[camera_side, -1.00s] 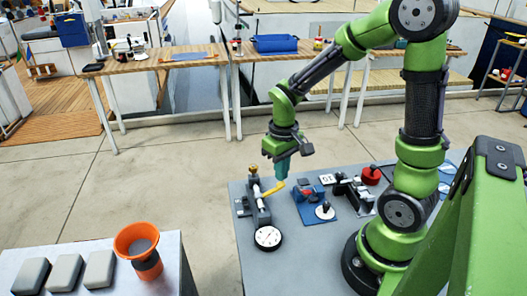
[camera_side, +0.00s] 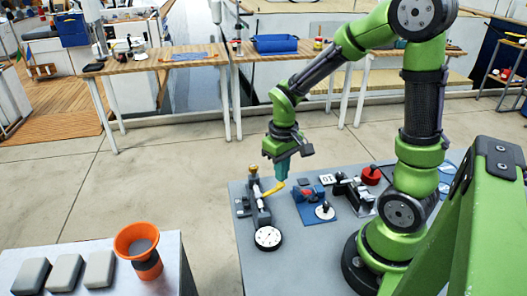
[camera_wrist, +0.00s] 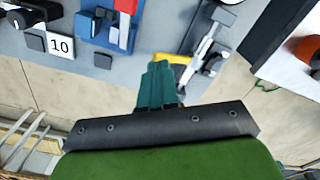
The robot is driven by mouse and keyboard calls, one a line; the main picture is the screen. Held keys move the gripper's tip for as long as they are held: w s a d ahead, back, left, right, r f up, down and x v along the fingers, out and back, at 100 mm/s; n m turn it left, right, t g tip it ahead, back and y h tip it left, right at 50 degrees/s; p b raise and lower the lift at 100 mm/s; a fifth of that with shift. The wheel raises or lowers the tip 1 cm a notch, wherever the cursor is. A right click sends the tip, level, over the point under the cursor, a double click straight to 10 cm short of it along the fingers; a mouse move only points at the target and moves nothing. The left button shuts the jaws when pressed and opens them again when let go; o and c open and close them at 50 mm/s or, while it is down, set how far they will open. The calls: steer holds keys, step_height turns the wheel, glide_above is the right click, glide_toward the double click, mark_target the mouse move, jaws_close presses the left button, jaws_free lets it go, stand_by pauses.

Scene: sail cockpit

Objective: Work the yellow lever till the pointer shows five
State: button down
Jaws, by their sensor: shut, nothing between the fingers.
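The yellow lever (camera_side: 272,189) sticks out from a grey fixture with a white tube (camera_side: 258,196) on the grey table. A round white dial (camera_side: 268,237) stands at the fixture's near end; its pointer is too small to read. My gripper (camera_side: 281,178) has teal fingers, shut and empty, low over the lever's free end. In the wrist view the fingertips (camera_wrist: 158,68) are right beside the lever's yellow end (camera_wrist: 179,59); I cannot tell if they touch. The fingers hide part of the lever.
Right of the lever are a blue fixture (camera_side: 307,194), a white disc (camera_side: 325,211), a card reading 10 (camera_wrist: 60,46) and a red round part (camera_side: 371,174). A separate table at front left holds grey blocks (camera_side: 67,272) and an orange funnel (camera_side: 137,240).

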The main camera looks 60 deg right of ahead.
steer(key=shift+f, duration=2.15)
steer(key=shift+r, duration=3.3)
steer(key=shift+s+a+f+m, duration=0.1)
steer(key=shift+s+a+m, duration=0.1)
steer(key=shift+m, duration=0.1)
steer(key=s+a+r+t+y, duration=0.1)
steer(key=s+a+r+t, duration=0.1)
steer(key=r, duration=0.5)
steer(key=s+a+r+t+y, duration=0.1)
steer(key=s+a+r+t, duration=0.2)
steer(key=a+r+t, duration=0.2)
steer(key=shift+s+a+r, duration=0.2)
steer(key=shift+a+r, duration=0.65)
steer(key=shift+a, duration=0.1)
